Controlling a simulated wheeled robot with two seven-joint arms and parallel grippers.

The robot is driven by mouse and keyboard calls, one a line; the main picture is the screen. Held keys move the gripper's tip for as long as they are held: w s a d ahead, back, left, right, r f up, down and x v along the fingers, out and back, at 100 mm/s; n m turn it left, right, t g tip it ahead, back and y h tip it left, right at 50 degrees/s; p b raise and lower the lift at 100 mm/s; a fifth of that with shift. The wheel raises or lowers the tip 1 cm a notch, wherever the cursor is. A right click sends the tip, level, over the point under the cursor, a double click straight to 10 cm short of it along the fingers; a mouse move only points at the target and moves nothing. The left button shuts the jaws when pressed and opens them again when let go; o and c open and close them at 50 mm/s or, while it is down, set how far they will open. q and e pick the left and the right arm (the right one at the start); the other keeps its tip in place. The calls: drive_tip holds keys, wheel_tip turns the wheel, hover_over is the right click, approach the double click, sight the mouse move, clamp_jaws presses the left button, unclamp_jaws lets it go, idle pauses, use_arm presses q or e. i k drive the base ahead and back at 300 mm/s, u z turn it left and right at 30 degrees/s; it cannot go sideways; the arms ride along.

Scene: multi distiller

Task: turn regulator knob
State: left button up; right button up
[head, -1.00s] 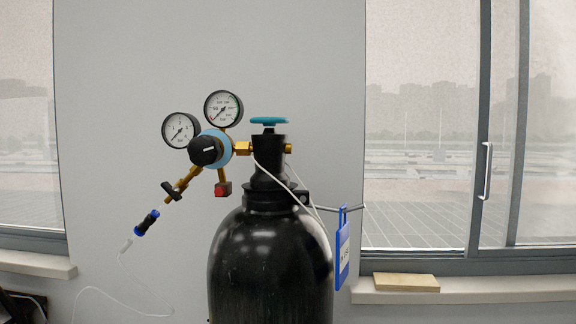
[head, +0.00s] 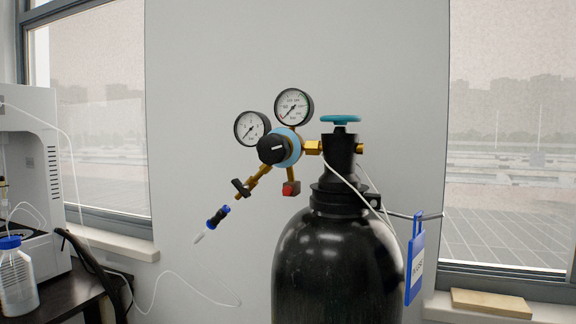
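The regulator knob (head: 272,149) is black with a white mark on its face. It sits at the front of the blue and brass regulator body (head: 290,147), in the middle of the head view. Two round white-faced gauges (head: 294,107) stand above and to the left of it. The regulator is joined by a brass fitting to the black gas cylinder (head: 338,265), which has a teal valve handwheel (head: 341,119) on top. A brass outlet with a small black lever (head: 241,188) ends in a blue and black connector. Neither of my grippers is in view.
A dark table (head: 62,292) at the lower left holds a white instrument (head: 35,170) and a blue-capped bottle (head: 15,280). A thin white tube hangs between table and cylinder. A blue tag (head: 415,265) hangs at the cylinder's right. A wooden block (head: 490,303) lies on the right sill.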

sight(272, 149)
drive_tip(key=z, duration=1.45)
drive_tip(key=k, duration=1.3)
drive_tip(key=u, duration=1.8)
drive_tip(key=i, duration=0.45)
drive_tip(key=z, duration=0.05)
